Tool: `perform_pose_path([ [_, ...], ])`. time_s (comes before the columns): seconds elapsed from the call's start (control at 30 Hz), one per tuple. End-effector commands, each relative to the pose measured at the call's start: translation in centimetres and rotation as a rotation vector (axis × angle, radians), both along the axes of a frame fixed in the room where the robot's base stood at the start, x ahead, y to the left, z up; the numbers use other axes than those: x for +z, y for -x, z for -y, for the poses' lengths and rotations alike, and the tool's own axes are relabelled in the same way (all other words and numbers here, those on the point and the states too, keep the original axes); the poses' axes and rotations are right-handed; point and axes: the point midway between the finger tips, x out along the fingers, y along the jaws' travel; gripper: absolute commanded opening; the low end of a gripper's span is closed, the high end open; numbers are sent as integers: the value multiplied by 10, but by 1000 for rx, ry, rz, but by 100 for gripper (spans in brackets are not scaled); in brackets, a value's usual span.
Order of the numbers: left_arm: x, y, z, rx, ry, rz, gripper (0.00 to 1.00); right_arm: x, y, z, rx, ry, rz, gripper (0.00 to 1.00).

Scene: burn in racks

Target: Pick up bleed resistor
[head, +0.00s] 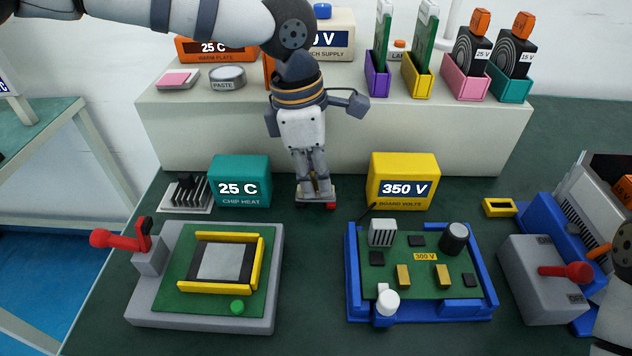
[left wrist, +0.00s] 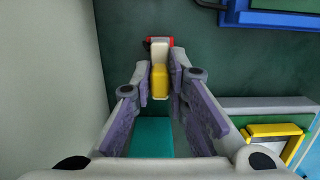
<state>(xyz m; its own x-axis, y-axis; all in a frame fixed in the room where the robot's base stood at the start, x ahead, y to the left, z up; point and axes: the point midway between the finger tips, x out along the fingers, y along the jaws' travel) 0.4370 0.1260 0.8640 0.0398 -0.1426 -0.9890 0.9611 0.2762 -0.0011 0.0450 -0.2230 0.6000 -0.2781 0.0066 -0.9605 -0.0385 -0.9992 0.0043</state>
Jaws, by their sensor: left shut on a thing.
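My left gripper (head: 316,194) points down between the teal chip heat box and the yellow board volts box, close to the bench. In the left wrist view its fingers (left wrist: 162,78) are shut on a small piece that is probably the bleed resistor (left wrist: 160,84), with a yellow body, a white part and a red end. In the head view the fingers hide most of it; a red bit (head: 331,206) shows low at the fingertips. I cannot tell whether it touches the bench. Only part of my right arm shows at the right edge, without its fingers.
The chip heat box (head: 240,181) and board volts box (head: 403,181) flank the gripper. In front stand a grey fixture (head: 146,304) with a red lever and a blue board tray (head: 350,284). A raised shelf (head: 230,135) lies behind. A switch box (head: 540,262) stands right.

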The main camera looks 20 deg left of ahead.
Motion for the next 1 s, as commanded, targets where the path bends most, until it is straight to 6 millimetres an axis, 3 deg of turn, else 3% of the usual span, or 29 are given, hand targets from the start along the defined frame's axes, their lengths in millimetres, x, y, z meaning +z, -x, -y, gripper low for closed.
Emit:
perform_pose_path([
  [0.13,35,-1,0,1,4,9,0,4,-4,0,0,0,14,40],
  [0.37,101,49,31,-5,0,17,0,21,-22,0,-1,0,76,40],
  [0.5,116,86,52,-6,-1,14,0,28,-29,0,-1,-1,104,40],
  [0.63,125,107,66,-3,0,11,0,32,-34,0,-1,0,120,40],
  [0.8,129,119,73,1,1,4,0,34,-35,0,-1,0,126,40],
  [1.0,128,119,74,0,2,2,0,33,-35,0,-1,0,124,40],
])
